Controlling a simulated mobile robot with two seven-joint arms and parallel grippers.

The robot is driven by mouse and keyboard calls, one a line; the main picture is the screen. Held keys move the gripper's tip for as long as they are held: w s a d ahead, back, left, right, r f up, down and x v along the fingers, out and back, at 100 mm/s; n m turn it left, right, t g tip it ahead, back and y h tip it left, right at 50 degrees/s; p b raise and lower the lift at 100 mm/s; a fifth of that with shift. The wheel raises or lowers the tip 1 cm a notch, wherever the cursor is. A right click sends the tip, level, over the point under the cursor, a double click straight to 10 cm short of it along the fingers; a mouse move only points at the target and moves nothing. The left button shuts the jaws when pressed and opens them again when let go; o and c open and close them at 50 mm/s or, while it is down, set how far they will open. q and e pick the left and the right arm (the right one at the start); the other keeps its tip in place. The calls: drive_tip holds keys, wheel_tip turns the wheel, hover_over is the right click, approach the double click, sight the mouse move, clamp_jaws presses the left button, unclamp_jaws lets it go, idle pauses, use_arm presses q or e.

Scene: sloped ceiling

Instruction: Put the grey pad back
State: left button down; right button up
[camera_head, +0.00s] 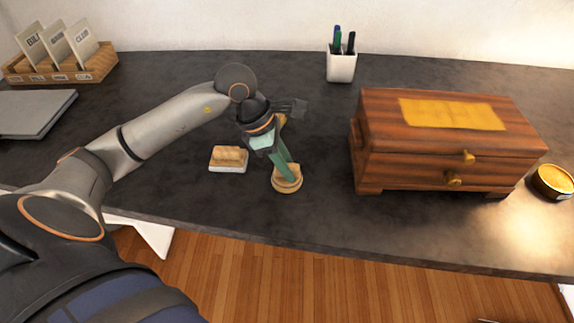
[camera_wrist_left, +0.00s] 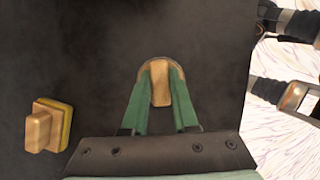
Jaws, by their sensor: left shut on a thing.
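A round pad with a raised wooden handle (camera_head: 288,187) is on or just above the dark desk near its front edge. In the left wrist view (camera_wrist_left: 161,85) a thin greyish rim shows at its far side, so I take it for the grey pad; its underside is hidden. My left gripper (camera_head: 287,172) points down with its green fingers on both sides of the handle, shut on it. It also shows in the left wrist view (camera_wrist_left: 160,90). I cannot tell whether the pad touches the desk.
A rectangular wooden-handled block (camera_head: 228,158) with a pale base lies just left of the pad. A wooden chest (camera_head: 440,165) stands to the right, with an open round tin (camera_head: 553,182) beyond. A pen cup (camera_head: 341,66), card rack (camera_head: 62,67) and laptop (camera_head: 35,112) stand farther back.

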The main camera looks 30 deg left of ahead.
use_arm(q)
drive_tip(key=shift+f, duration=0.1)
drive_tip(key=shift+f, duration=0.15)
drive_tip(key=c, duration=0.7)
unclamp_jaws()
drive_tip(key=shift+r, duration=0.3)
drive_tip(key=v, duration=1.1)
drive_tip(key=shift+s+a+r+p, duration=0.15)
drive_tip(key=shift+r+p, duration=0.2)
drive_tip(key=shift+p, duration=0.05)
